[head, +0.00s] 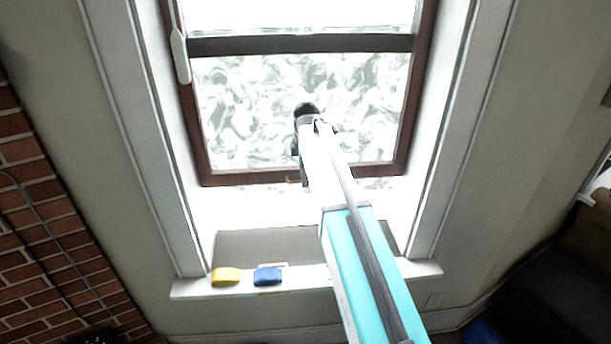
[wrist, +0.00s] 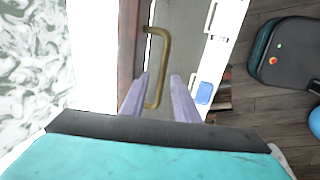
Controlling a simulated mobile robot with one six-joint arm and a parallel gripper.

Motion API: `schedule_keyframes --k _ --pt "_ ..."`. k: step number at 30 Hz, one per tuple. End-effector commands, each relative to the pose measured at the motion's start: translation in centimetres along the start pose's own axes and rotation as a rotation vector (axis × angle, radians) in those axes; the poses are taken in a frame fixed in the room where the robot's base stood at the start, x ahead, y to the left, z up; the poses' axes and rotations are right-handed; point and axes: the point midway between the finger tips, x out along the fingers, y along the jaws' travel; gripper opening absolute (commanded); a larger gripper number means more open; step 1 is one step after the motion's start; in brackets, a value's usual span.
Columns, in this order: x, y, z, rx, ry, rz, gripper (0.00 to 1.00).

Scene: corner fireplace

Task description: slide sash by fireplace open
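The window sash (head: 290,178) is a brown-framed pane in the white window recess. Its bottom rail stands above the white sill, with a bright strip below it. A brass bar handle (wrist: 166,50) is on the sash's brown rail (wrist: 128,50) in the wrist view; only a small bit of brass shows by the rail in the head view. My gripper (wrist: 159,88) is open, its two fingers apart with the lower part of the handle between them. I cannot tell whether either finger touches it. My arm hides part of the pane and rail in the head view.
A yellow block (head: 226,276) and a blue block (head: 267,276) lie on the sill (head: 320,275). The blue one also shows in the wrist view (wrist: 203,92). A brick fireplace wall (head: 40,230) is at the left. Dark furniture (head: 545,285) stands lower right.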

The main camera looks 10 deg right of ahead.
Motion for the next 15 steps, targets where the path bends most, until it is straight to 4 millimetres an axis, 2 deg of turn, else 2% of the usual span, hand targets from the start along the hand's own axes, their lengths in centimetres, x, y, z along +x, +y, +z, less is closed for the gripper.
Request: schedule_keyframes --k 8,15 --pt "-0.3 -0.1 0.0 0.0 0.0 -0.002 0.28" --pt "-1.9 0.0 0.0 0.0 0.0 0.0 0.28"
